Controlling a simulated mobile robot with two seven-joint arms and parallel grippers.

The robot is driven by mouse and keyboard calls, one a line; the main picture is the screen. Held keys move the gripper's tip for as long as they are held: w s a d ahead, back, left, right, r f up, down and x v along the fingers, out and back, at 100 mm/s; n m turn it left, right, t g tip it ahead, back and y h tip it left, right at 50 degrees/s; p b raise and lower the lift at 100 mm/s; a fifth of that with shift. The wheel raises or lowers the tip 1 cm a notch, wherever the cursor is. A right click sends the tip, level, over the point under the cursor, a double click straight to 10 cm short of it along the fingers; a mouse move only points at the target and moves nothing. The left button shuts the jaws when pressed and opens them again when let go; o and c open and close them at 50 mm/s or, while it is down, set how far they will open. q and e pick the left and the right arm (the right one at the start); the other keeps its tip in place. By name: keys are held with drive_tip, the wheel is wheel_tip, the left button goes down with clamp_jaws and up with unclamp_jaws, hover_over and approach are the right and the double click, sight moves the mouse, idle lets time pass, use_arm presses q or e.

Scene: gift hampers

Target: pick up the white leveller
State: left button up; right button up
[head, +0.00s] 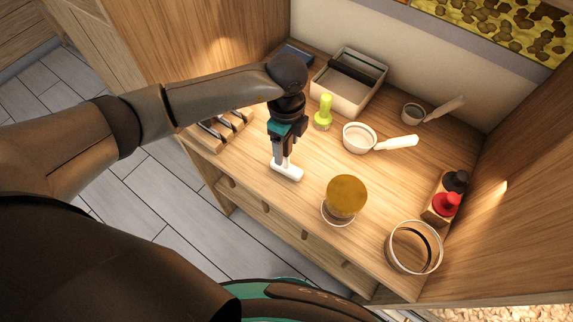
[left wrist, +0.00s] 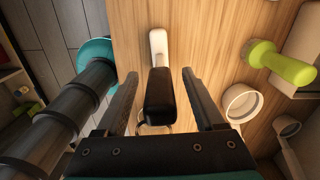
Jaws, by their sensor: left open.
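The white leveller (head: 287,173) stands on the wooden table top, left of the middle in the head view. Its white part also shows in the left wrist view (left wrist: 158,46), with a black upright part (left wrist: 160,96) rising toward the camera. My left gripper (head: 284,152) points down right over it. In the left wrist view my left gripper (left wrist: 160,88) is open, with one finger on each side of the black part and a gap on both sides. The fingers partly hide the leveller in the head view. My right gripper is not in view.
A gold-topped round thing (head: 346,195) stands close right of the leveller. A green tamper (head: 323,113), white-handled cup (head: 359,138) and white box (head: 348,82) are behind. A cream ring-shaped container (head: 413,248) stands front right; a wooden holder (head: 437,209) carries red and black knobs.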

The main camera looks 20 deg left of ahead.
use_arm(q)
clamp_jaws()
idle(0.5)
